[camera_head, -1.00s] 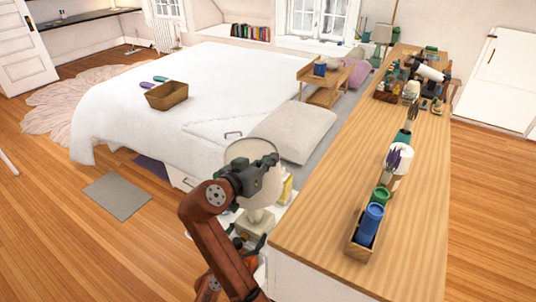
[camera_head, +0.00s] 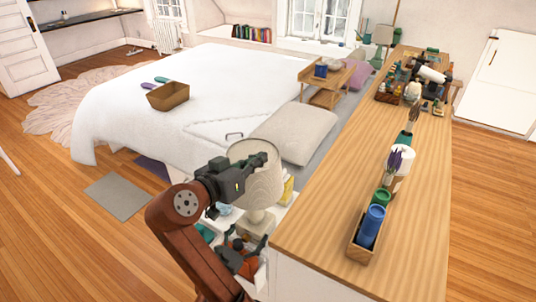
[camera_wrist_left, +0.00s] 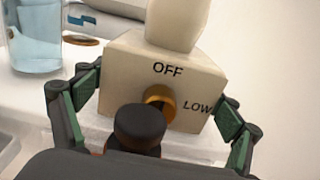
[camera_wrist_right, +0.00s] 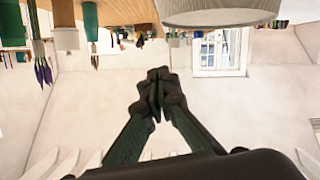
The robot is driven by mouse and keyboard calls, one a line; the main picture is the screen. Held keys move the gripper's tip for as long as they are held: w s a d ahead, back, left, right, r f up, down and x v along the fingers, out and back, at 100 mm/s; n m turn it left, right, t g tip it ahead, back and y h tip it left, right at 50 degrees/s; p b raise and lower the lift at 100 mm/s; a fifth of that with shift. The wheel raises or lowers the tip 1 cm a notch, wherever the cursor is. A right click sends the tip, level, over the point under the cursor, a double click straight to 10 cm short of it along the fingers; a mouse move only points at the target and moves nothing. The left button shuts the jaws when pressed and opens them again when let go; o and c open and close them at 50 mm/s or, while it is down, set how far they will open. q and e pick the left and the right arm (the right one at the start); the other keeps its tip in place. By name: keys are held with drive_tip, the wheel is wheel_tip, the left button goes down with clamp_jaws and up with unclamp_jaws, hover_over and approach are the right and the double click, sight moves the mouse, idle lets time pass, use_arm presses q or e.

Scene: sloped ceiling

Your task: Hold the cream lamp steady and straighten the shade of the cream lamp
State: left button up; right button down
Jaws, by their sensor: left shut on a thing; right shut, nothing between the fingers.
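The cream lamp (camera_head: 257,216) stands on the white nightstand. Its shade (camera_head: 262,186) looks close to upright, perhaps slightly tilted. My left gripper (camera_head: 246,241) is low at the lamp's base. In the left wrist view its fingers (camera_wrist_left: 157,98) are shut on both sides of the square lamp base (camera_wrist_left: 125,62), which has a brass knob and the words OFF and LOW. My right gripper (camera_head: 237,165) is shut and empty at the shade's upper left side. In the right wrist view its fingertips (camera_wrist_right: 158,82) touch each other, apart from the shade (camera_wrist_right: 215,14).
A glass of bluish liquid (camera_wrist_left: 35,38) stands close to the lamp base. A yellow item (camera_head: 288,190) is just right of the lamp. The long wooden counter (camera_head: 320,215) with a caddy of cups (camera_head: 358,250) runs along the right. The bed (camera_head: 215,95) lies behind.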

drive_tip(key=shift+v, duration=1.25)
drive_tip(key=shift+d, duration=0.1)
use_arm(q)
drive_tip(key=o, duration=2)
